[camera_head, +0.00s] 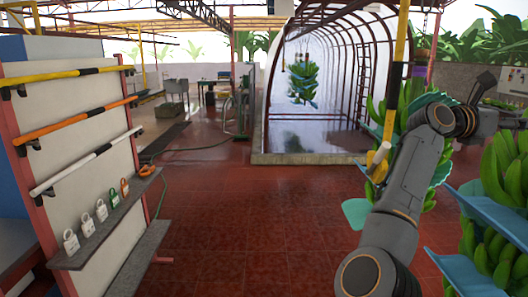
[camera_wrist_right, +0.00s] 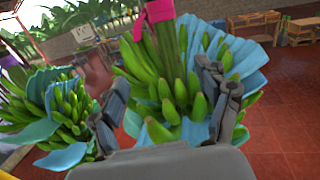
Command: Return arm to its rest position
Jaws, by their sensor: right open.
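My right arm (camera_head: 407,185) rises from the bottom right of the head view and bends to the right at its top, among hanging banana bunches (camera_head: 503,170). In the right wrist view my right gripper (camera_wrist_right: 165,112) is open, its two fingers wide apart. A green banana bunch (camera_wrist_right: 172,85) with blue sheets hangs beyond and between the fingers. A pink band (camera_wrist_right: 158,11) is near its stem. I cannot tell whether a finger touches the bunch or its sheets. No banana is clamped. My left gripper is not in view.
A yellow pole (camera_head: 398,75) stands beside my right arm. Another bunch (camera_wrist_right: 62,105) hangs at the left of the wrist view. A white panel (camera_head: 80,125) with bars and a shelf (camera_head: 115,225) of padlocks stands at left. The red tiled floor (camera_head: 240,220) between is clear.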

